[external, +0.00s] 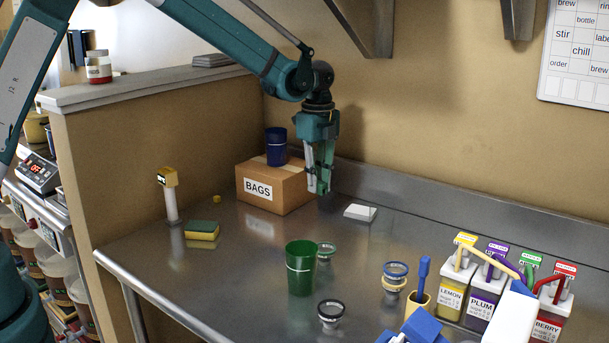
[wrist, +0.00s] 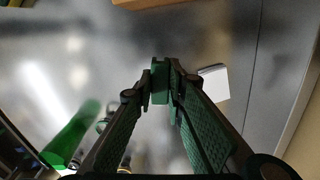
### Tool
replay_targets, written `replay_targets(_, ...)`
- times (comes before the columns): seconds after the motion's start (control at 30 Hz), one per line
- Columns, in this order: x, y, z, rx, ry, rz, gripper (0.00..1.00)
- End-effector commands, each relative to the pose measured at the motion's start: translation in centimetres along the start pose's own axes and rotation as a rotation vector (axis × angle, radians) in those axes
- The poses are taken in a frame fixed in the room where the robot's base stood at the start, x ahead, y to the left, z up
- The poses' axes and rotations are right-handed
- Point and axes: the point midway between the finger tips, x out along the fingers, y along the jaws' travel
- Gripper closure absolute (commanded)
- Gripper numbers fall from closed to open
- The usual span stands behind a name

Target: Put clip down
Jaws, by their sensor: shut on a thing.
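My gripper (external: 322,188) hangs fingers down above the steel counter, just in front of the right side of the cardboard box. In the wrist view my gripper (wrist: 162,82) is shut at the tips on a small green piece, which looks like the clip (wrist: 159,88). The clip is held clear of the counter surface. In the external view the fingers mostly hide it, and its exact shape is hard to tell.
The BAGS box (external: 258,188) carries a blue cup (external: 276,147). A small white block (external: 360,212) lies right of my gripper. A green cup (external: 300,268), jars, a sponge (external: 202,230) and syrup bottles (external: 452,298) stand around. The middle counter has free room.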

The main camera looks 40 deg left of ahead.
Motion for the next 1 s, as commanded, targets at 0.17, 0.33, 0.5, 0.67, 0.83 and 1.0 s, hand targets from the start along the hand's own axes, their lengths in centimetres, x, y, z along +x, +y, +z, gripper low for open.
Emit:
replay_targets(0.17,0.6,-1.1,0.4,-0.017,0.001,0.002,0.92)
replay_targets(0.33,1.5,-2.6,1.0,-0.044,0.001,0.004,0.92)
replay_targets(0.5,2.6,-4.4,1.9,-0.075,0.002,0.006,0.92)
replay_targets(0.67,3.7,-6.0,2.8,-0.105,0.003,0.008,0.92)
replay_targets(0.83,4.8,-7.8,3.8,-0.139,0.002,0.006,0.92)
replay_targets(1.0,5.7,-9.3,5.1,-0.168,0.001,0.002,0.92)
